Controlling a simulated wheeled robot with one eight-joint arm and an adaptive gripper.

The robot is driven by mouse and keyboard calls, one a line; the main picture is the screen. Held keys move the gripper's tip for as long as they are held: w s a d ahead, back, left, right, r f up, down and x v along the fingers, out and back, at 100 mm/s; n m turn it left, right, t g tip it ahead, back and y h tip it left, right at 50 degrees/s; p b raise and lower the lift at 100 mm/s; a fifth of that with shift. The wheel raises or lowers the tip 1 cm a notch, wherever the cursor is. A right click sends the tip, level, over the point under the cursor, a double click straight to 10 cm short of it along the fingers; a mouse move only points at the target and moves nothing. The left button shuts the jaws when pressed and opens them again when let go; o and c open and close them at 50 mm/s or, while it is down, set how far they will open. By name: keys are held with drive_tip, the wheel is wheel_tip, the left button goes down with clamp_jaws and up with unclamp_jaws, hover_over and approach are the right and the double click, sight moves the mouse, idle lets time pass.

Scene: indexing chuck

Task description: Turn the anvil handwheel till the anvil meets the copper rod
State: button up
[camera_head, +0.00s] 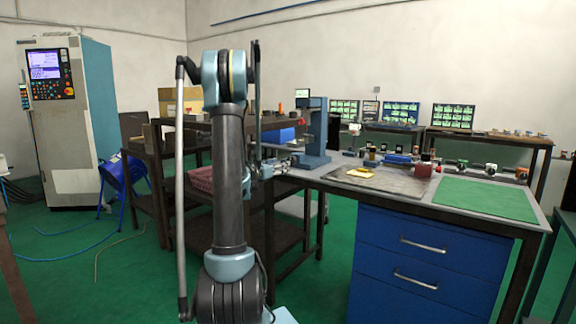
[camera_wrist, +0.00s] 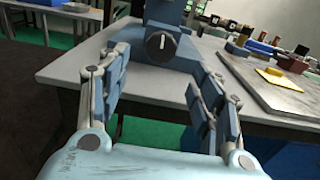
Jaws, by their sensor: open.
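A blue upright machine (camera_head: 314,135) stands at the left end of the grey workbench. In the wrist view, its base (camera_wrist: 180,55) carries a dark round knob (camera_wrist: 160,44) with a white mark on its face. I cannot tell for sure whether this knob is the anvil handwheel. My gripper (camera_wrist: 157,70) is open and empty, its two fingers spread, with the knob beyond and between the tips, apart from them. In the head view, my arm hides much of the area left of the machine. I cannot make out the anvil or the copper rod.
The workbench (camera_wrist: 75,68) has a dark mat with a yellow piece (camera_wrist: 270,75) and a red-brown block (camera_wrist: 297,62) to the right. A green mat (camera_head: 485,197) lies farther right. Blue drawers (camera_head: 420,262) stand below. Dark shelving stands behind my arm.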

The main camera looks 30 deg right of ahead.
sight(293, 160)
drive_tip(key=x, duration=0.8)
drive_tip(key=shift+w+d, duration=0.15)
drive_tip(key=shift+d, duration=0.1)
drive_tip(key=c, duration=1.1)
